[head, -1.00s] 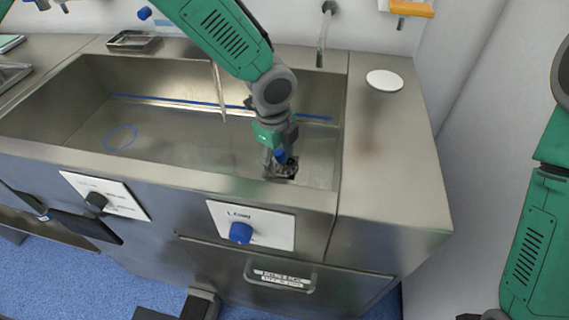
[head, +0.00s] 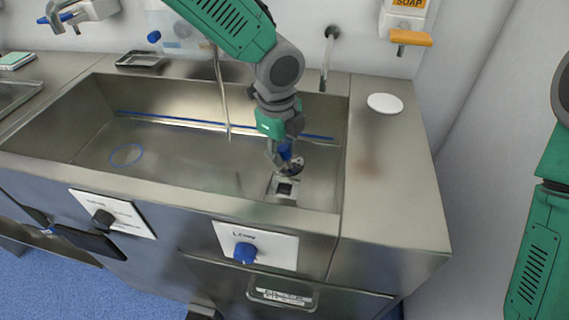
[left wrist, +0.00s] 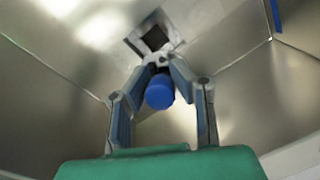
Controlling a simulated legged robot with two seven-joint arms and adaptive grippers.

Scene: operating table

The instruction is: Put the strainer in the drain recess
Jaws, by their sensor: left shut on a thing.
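My left gripper (head: 284,160) is inside the sink basin, shut on the blue knob (head: 285,151) of the strainer. The strainer (head: 293,168) is a small dark disc below the fingers, partly hidden by them. It is over the back edge of the drain recess (head: 285,189), a square metal frame with a dark square hole, which shows uncovered at the basin's front right. In the left wrist view, the fingers close around the blue knob (left wrist: 160,92), and the recess (left wrist: 153,38) lies just beyond it. I cannot tell how high the strainer is. My right gripper is out of view.
The steel sink (head: 180,203) has walls around the work, with its front rim close to the recess. A faucet (head: 328,60) stands at the back. A white disc (head: 385,103) lies on the right counter. A blue ring (head: 126,155) marks the basin's left part.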

